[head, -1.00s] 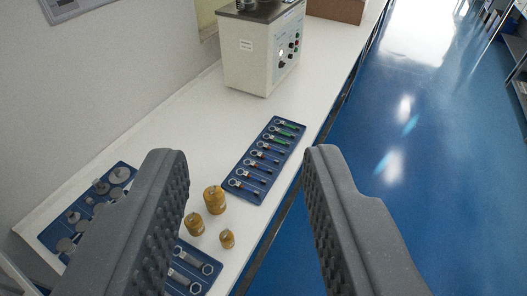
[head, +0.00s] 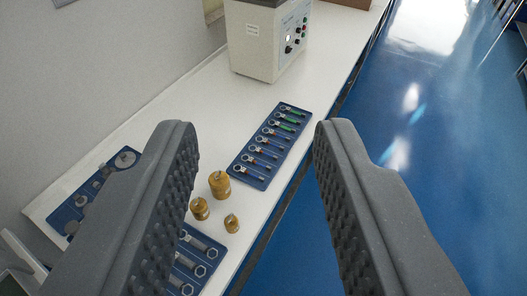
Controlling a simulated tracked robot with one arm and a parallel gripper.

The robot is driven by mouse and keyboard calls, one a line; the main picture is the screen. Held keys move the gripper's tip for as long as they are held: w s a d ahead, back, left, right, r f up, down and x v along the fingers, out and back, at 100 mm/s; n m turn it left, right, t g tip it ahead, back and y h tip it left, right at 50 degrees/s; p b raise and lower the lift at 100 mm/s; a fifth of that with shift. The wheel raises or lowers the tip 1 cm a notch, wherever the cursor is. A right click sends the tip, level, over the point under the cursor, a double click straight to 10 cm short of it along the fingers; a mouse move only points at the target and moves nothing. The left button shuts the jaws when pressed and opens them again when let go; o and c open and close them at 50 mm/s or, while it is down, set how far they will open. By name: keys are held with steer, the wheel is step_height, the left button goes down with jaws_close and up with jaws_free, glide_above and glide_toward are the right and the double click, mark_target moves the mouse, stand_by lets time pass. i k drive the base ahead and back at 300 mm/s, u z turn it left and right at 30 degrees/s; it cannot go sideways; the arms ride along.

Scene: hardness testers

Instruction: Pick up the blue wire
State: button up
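I see no separate blue wire. A blue tray (head: 239,171) on the white bench holds a row of small ring-ended pieces with green, red and dark parts; they are too small to tell exactly. My gripper (head: 252,130) is open and empty, with its two dark grey ribbed fingers wide apart. In the picture the tray lies between the fingers, and the gripper is above the bench. The left finger hides part of the bench and other trays.
Brass weights (head: 220,185) stand near the left finger. More blue trays with metal parts lie at the lower left, partly hidden. A beige machine (head: 258,45) with knobs stands at the back of the white bench (head: 190,95). The blue floor (head: 400,150) is clear on the right.

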mark_target(258, 150)
steer(key=z, duration=0.05)
steer(key=k, duration=0.65)
steer(key=z, duration=0.5)
steer(key=i, duration=0.85)
steer(key=z, duration=0.4)
steer(key=i, duration=1.45)
steer(key=u, duration=0.7)
